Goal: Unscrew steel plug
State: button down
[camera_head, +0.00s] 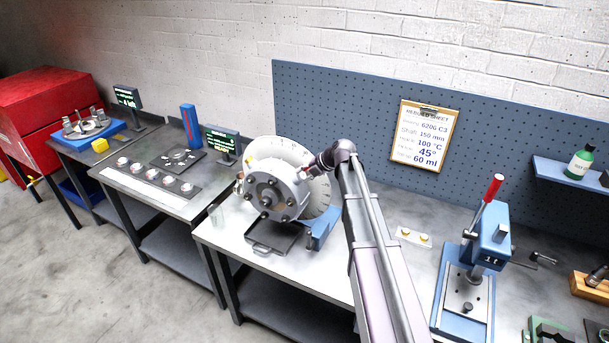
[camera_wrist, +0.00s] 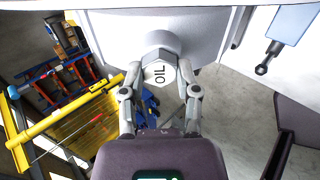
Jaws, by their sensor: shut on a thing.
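The steel plug (camera_wrist: 159,74), a pale hex head marked "OIL", sits against a grey housing in the wrist view. My gripper (camera_wrist: 160,84) has one finger on each side of the hex and is shut on it. In the head view my gripper (camera_head: 309,173) reaches the right side of the round grey housing (camera_head: 270,192), in front of a white graduated disc (camera_head: 318,185). The plug is hidden there by my gripper. The plug's thread does not show, so I cannot tell how far it is screwed in.
A drip tray (camera_head: 262,249) lies below the housing on the bench. A blue press (camera_head: 484,240) with a red-tipped lever stands to the right. A pegboard (camera_head: 370,120) with a clipboard sheet (camera_head: 424,135) is behind. Gauge displays and small parts occupy the left bench.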

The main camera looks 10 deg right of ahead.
jog(key=shift+n, duration=1.1)
jog(key=shift+c, duration=1.3)
grip_release()
jog(key=shift+c, duration=0.2)
